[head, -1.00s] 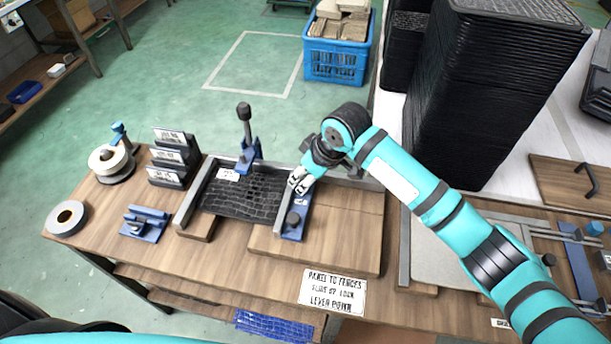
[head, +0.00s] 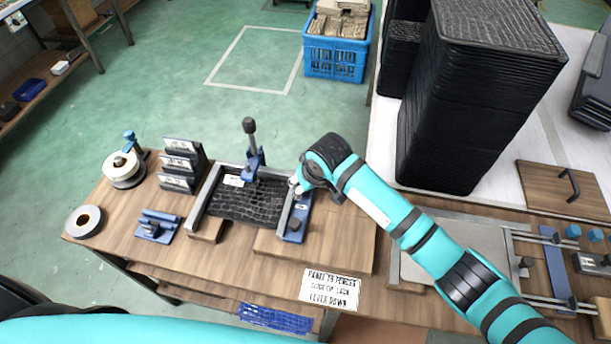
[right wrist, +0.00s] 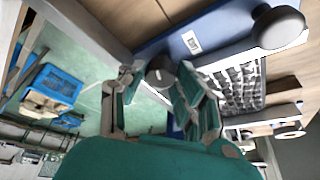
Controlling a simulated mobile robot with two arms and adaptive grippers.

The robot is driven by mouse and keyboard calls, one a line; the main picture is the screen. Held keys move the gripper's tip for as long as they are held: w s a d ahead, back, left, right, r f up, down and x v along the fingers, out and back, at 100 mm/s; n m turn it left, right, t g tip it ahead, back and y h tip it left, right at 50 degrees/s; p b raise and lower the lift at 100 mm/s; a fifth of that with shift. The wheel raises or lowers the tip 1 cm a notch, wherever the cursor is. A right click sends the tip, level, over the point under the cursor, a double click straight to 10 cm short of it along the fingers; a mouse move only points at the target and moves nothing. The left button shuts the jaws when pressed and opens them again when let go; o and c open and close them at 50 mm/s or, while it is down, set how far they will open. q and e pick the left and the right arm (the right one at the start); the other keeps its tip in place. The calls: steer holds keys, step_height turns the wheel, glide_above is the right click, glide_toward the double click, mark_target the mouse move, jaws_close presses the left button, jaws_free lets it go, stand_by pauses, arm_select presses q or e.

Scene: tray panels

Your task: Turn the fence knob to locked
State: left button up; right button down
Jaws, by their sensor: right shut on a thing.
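A dark round fence knob (head: 294,224) sits on the near end of the blue plate (head: 292,236), beside the grey fence bar (head: 281,218). In the right wrist view the fence knob (right wrist: 278,25) shows large at the upper right, clear of the fingers. My right gripper (head: 296,187) is at the plate's far end. In the right wrist view a dark knob-like part (right wrist: 160,72) shows between its fingers; I cannot tell what it belongs to. The black mesh panel (head: 240,203) lies left of the bar. My left gripper is not in view.
A black-topped lever (head: 250,127) stands upright behind the panel. A tape dispenser (head: 124,168), label stand (head: 182,165) and tape roll (head: 84,221) stand left. Black stacked trays (head: 470,100) rise behind my right arm.

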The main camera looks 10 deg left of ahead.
steer(key=shift+a+r+m+p, duration=0.1)
steer(key=shift+m+p, duration=0.5)
steer(key=c, duration=0.9)
jaws_free()
steer(key=shift+c, duration=0.2)
